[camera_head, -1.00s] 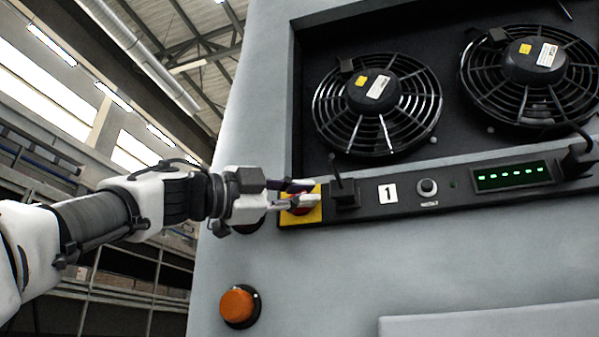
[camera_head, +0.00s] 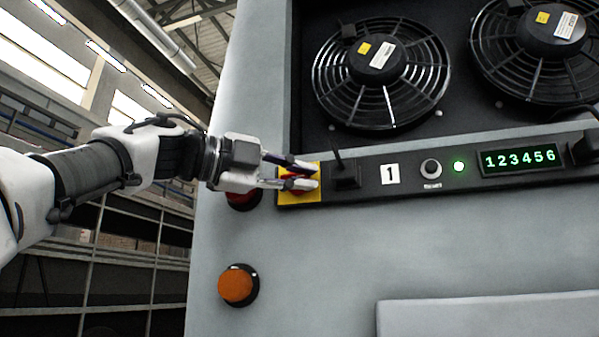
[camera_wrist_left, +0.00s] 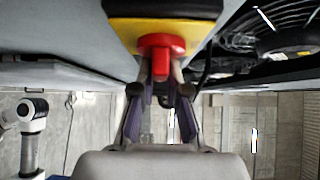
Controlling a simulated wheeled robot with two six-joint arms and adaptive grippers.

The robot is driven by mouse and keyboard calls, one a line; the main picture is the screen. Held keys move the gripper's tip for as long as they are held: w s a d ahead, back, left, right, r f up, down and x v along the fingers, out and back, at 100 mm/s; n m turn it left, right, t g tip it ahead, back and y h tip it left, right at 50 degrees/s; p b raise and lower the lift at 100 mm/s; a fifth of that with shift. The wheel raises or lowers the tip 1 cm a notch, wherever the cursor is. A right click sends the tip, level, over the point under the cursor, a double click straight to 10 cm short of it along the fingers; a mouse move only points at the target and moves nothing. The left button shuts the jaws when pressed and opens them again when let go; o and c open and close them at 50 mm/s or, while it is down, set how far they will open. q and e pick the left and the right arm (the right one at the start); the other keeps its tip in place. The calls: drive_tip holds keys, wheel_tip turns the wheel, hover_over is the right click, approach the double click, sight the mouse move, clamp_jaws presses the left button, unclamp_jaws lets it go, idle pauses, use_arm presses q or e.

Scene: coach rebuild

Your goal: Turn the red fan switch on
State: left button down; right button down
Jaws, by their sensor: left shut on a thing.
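The red fan switch (camera_wrist_left: 161,44) sits on a yellow plate at the left end of the black control strip. In the head view its yellow plate (camera_head: 288,199) shows around my left gripper (camera_head: 300,176). My left gripper's two fingers are shut on the red knob; the wrist view shows a fingertip on each side of it. The fingers hide much of the knob in the head view. The display (camera_head: 520,160) reads 123456 in green, and a small green lamp (camera_head: 459,167) is lit. My right gripper is not in view.
Two black fans (camera_head: 380,75) sit in the recess above the strip. A black toggle (camera_head: 345,175) stands close to the right of the switch. An orange button (camera_head: 237,286) is below, and a red button (camera_head: 243,201) is partly behind my gripper.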

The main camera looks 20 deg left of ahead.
use_arm(q)
drive_tip(key=shift+r, duration=0.1)
drive_tip(key=c, duration=1.2)
unclamp_jaws()
drive_tip(key=shift+w, duration=0.25)
drive_tip(key=shift+s, duration=0.1)
